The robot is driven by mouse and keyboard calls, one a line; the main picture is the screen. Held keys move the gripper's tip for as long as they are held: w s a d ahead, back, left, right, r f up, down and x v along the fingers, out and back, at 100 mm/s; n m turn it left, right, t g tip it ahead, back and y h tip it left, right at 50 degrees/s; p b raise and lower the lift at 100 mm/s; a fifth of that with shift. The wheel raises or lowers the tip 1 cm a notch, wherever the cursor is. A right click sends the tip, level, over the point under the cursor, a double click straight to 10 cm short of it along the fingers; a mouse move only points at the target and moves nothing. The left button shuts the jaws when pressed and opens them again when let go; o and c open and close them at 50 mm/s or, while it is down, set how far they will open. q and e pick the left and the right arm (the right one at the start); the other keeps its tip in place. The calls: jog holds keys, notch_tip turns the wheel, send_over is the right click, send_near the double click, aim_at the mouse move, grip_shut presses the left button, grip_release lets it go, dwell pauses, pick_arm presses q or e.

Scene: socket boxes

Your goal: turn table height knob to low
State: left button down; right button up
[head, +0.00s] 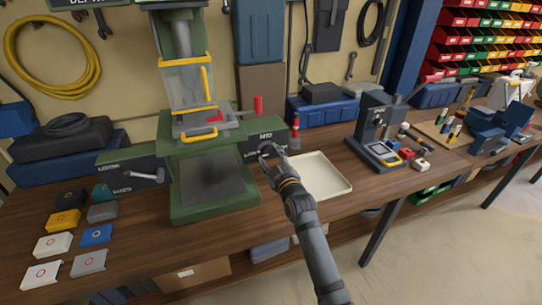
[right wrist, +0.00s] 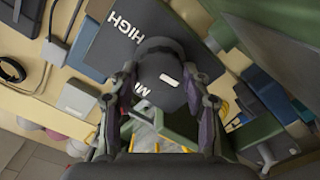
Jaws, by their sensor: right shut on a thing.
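The dark round height knob (right wrist: 160,62) sits on a dark panel (right wrist: 103,45) on the right side of the green press (head: 203,165). In the right wrist view the panel reads HIGH, and part of another label starting with M shows near the knob. The knob's face carries a short white mark. My right gripper (right wrist: 163,88) has one finger on each side of the knob and is shut on it. In the head view my right gripper (head: 271,152) is at the panel, just under the MID label, and hides most of the knob. My left gripper is out of view.
A shallow cream tray (head: 322,176) lies right of my right arm. A small dark machine (head: 376,128) stands farther right. Several coloured boxes (head: 64,222) lie at the left of the bench. A second panel (head: 118,169) with a lever sticks out on the press's left.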

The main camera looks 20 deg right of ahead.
jog(key=shift+r+n, duration=0.4)
jog(key=shift+r, duration=0.2)
jog(key=o, duration=1.2)
jog(key=shift+w+f, duration=0.1)
jog(key=shift+f, duration=0.05)
jog(key=shift+c, duration=0.2)
jog(key=shift+f, duration=0.1)
jog(key=shift+s+f, duration=0.15)
jog(key=shift+s, duration=0.25)
jog(key=s, duration=1.1)
jog(key=shift+s+d, duration=0.2)
jog(key=shift+d, duration=0.05)
